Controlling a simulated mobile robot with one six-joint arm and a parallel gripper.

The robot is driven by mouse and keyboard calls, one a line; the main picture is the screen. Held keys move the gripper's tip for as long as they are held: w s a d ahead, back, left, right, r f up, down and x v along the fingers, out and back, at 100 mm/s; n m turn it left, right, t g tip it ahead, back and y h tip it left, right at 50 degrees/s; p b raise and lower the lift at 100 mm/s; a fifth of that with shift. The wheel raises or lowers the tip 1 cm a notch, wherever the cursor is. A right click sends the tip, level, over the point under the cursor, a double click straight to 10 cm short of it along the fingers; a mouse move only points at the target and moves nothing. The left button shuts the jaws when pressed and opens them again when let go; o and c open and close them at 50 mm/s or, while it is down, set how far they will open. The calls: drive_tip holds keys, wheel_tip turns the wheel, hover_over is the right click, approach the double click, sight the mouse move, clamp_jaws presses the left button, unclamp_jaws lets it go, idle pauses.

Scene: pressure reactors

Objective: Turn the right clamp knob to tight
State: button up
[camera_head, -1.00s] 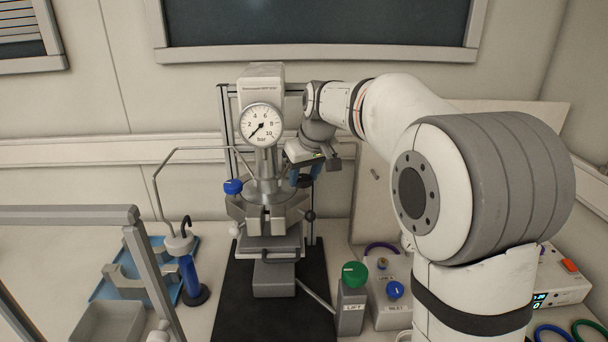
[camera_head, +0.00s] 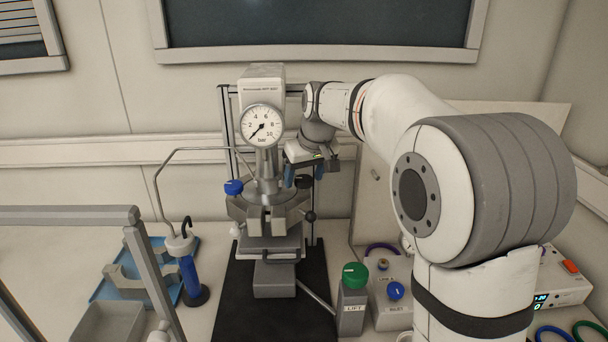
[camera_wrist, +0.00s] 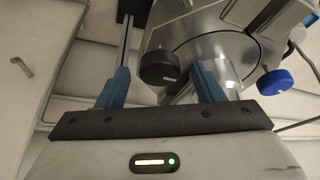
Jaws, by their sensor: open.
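The reactor (camera_head: 265,215) stands in the middle of the head view with a ring clamp around its vessel. The right clamp knob (camera_head: 304,182) is black and sits at the clamp's right side. It also shows in the wrist view (camera_wrist: 158,68), with a light mark on its face. My gripper (camera_head: 303,177) is open with its blue fingers on either side of this knob. In the wrist view, my gripper (camera_wrist: 160,78) has visible gaps between fingers and knob. The left clamp knob (camera_head: 233,187) is blue and shows right of my fingers in the wrist view (camera_wrist: 274,82).
A pressure gauge (camera_head: 262,124) rises above the clamp, its needle pointing low. A thin bent tube (camera_head: 158,185) runs at the left. A green LIFT knob (camera_head: 355,275) and a blue INLET knob (camera_head: 396,291) stand front right. A blue tray (camera_head: 112,288) lies at the left.

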drive_tip(key=v, duration=0.7)
drive_tip(key=shift+r+b, duration=0.3)
drive_tip(key=shift+r, duration=0.05)
drive_tip(key=shift+s, duration=0.1)
drive_tip(key=shift+c, duration=0.2)
